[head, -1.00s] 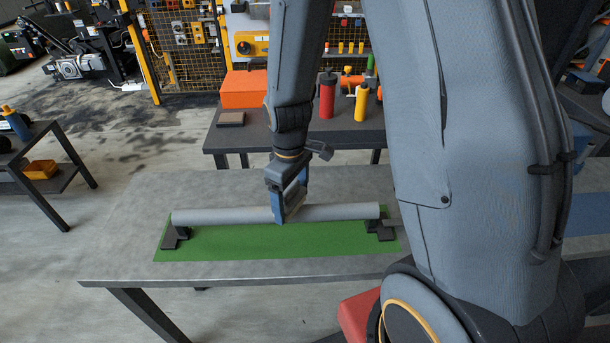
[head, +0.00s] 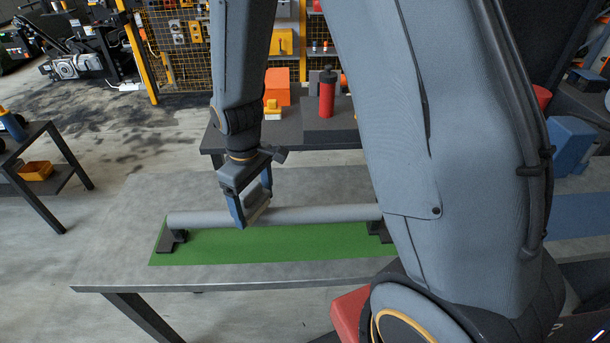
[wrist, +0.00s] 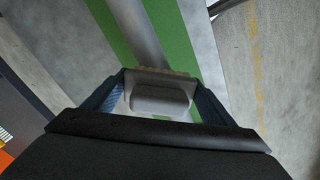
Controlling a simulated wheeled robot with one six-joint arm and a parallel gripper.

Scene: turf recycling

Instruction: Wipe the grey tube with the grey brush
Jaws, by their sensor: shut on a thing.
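The grey tube (head: 320,214) lies level across two dark stands on a green mat (head: 270,243). In the wrist view the tube (wrist: 137,30) runs away from my gripper toward the top. My gripper (head: 248,215) is over the left part of the tube. In the wrist view my gripper (wrist: 158,98) is shut on the grey brush (wrist: 160,98), a block with a tan bristle edge facing the tube. The brush (head: 257,210) shows only in part between the fingers in the head view. The bristles look to be at the tube; I cannot tell whether they touch it.
The left stand (head: 172,241) is near the mat's left end; the right one (head: 380,229) is partly hidden by my arm. The grey table (head: 120,262) is clear around the mat. A dark table behind holds a red bottle (head: 327,94).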

